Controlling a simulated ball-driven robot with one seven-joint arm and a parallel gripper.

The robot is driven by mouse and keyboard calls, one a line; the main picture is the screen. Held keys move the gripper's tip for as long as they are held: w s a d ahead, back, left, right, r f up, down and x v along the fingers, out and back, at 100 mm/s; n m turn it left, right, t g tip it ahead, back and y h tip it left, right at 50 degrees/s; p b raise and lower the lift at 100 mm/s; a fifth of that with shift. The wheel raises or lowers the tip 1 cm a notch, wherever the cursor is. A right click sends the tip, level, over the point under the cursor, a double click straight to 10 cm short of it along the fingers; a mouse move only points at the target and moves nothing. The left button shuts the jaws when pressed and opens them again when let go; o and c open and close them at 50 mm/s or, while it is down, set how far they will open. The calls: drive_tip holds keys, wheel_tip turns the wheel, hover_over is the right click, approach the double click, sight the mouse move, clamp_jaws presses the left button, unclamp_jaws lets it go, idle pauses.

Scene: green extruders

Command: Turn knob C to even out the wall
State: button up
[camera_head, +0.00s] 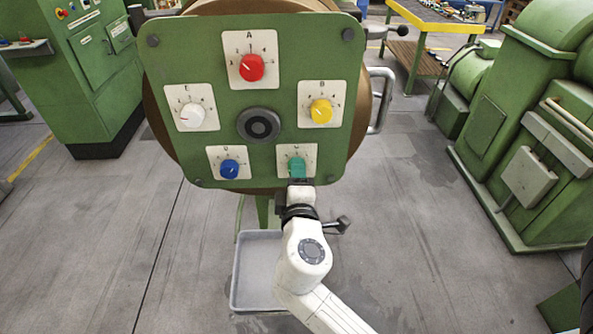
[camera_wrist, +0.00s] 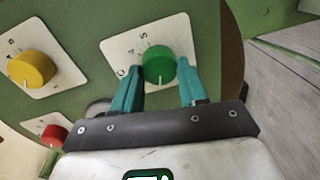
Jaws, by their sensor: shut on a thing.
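Knob C is the round green knob (camera_wrist: 159,62) on a white dial plate (camera_wrist: 114,46), at the lower right of the green panel (camera_head: 200,70) in the head view. In the wrist view the plate shows a letter C and a few numbers, tilted. The knob has a pale pointer mark near its lower edge. My gripper (camera_wrist: 160,68) has its two teal fingers on either side of the knob and is shut on it. In the head view my gripper (camera_head: 297,173) reaches the plate from below and mostly hides the knob.
The panel also bears a red knob (camera_head: 251,67), a yellow knob (camera_head: 321,111), a blue knob (camera_head: 229,169), a white knob (camera_head: 191,115) and a dark central disc (camera_head: 258,125). A grey tray (camera_head: 238,270) lies below. Green machines (camera_head: 525,120) stand at both sides, with open floor between.

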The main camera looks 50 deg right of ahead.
drive_tip(key=shift+n+p, duration=0.3)
drive_tip(key=shift+n, duration=0.3)
drive_tip(key=shift+f, duration=0.1)
drive_tip(key=o, duration=1.1)
drive_tip(key=shift+c, duration=0.2)
drive_tip(key=shift+a, duration=0.1)
drive_tip(key=b+v, duration=0.2)
drive_tip(key=v, duration=0.8)
drive_tip(key=shift+s+a, duration=0.2)
drive_tip(key=shift+a, duration=0.05)
